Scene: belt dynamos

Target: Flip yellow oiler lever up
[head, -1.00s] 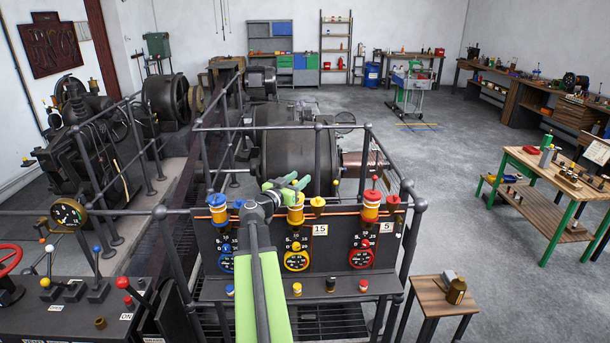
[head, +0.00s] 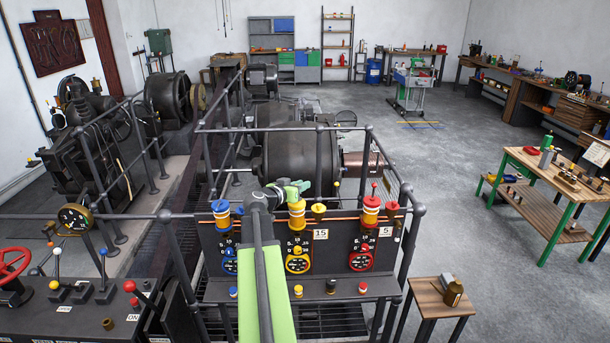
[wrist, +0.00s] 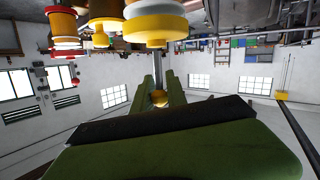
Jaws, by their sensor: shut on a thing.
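The yellow oiler (head: 297,212) stands on the panel's top rail between the blue oiler (head: 221,212) and the red oiler (head: 370,212). My green gripper (head: 299,188) is just above and behind the yellow oiler's top in the head view. The yellow oiler's body (wrist: 156,26) shows at the top of that view. In the head view, the fingers hide the lever.
A smaller yellow cup (head: 318,211) stands right of the yellow oiler, beside the number 15 plate. The red oiler has a thin upright lever with a red knob (head: 374,185). Dark railings (head: 320,155) stand around the panel. A wooden stool (head: 436,296) stands at the right.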

